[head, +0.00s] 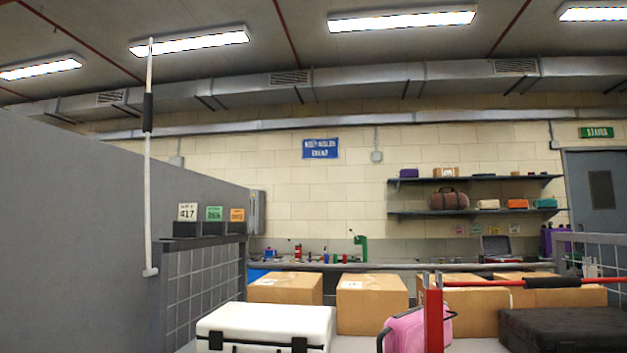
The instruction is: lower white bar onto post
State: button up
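The white bar (148,205) stands upright at the left of the head view, with a black sleeve (148,112) on its upper half. Its lower end (150,272) is at the grey upright beside the mesh panel. A red post (433,322) stands at the lower right. A red bar (590,281) with a black sleeve (552,282) lies level, its left end at the top of the red post. I cannot tell a separate post for the white bar. My gripper is not in view.
A grey partition (70,230) fills the left. A white suitcase (265,322), a pink bag (402,330) and a black case (565,328) are in front, with several cardboard boxes (372,302) behind. A grey railing (592,240) stands at the right.

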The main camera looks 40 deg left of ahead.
aim_at(148, 97)
jog(key=u, duration=2.45)
